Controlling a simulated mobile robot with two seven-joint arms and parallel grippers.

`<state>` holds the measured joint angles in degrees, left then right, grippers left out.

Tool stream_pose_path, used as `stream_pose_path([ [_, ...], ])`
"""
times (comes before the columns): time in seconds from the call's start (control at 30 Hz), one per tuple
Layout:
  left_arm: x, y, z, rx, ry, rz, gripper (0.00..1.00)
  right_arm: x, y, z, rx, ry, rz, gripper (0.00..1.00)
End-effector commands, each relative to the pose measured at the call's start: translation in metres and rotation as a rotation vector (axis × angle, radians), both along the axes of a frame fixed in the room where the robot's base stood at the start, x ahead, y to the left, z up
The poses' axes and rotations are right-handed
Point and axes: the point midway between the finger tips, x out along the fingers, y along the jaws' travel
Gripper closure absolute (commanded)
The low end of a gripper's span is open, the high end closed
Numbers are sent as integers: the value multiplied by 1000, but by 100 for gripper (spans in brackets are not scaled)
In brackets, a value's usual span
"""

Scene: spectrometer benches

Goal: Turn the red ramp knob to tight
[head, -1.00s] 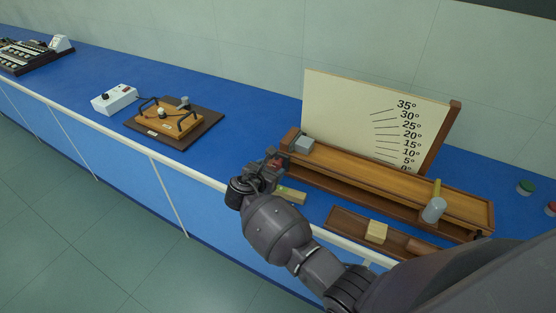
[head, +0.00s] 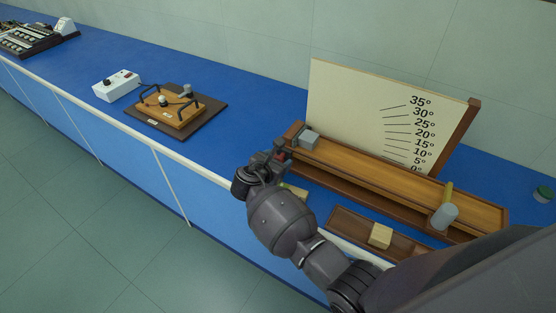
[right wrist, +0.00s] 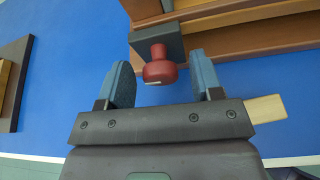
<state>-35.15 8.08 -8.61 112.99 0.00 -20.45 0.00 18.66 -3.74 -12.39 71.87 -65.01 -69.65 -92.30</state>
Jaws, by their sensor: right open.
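The red ramp knob (right wrist: 159,70) sticks out from a dark grey block on the end of the wooden ramp (right wrist: 275,35). A small pale mark shows on the knob's near rim. My right gripper (right wrist: 162,76) is open, with one blue-grey finger on each side of the knob and a gap on both sides. In the head view, my right gripper (head: 272,163) is at the ramp's left end and mostly hides the knob. The ramp (head: 400,182) lies in front of a board with angle marks (head: 360,110). My left gripper is not in view.
A wooden tray (head: 345,222) with a pale block (head: 380,236) lies before the ramp. A grey cylinder (head: 443,216) stands by the ramp's right part. A wooden device (head: 172,112) and a white box (head: 116,86) are to the left. Blue bench top is clear between.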

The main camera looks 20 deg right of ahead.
Motion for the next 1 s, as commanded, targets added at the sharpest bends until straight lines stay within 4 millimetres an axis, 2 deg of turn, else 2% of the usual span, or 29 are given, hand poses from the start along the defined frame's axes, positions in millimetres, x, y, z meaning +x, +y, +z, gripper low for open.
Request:
stream_pose_path([
  [0.1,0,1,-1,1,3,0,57,0,0,0,0,0,0,42],
  [0.4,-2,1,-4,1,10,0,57,0,0,0,0,0,0,88],
  [0.67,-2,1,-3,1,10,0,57,0,-1,0,17,-22,-1,88],
  [1.0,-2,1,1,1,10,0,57,-2,-2,0,140,-179,0,88],
])
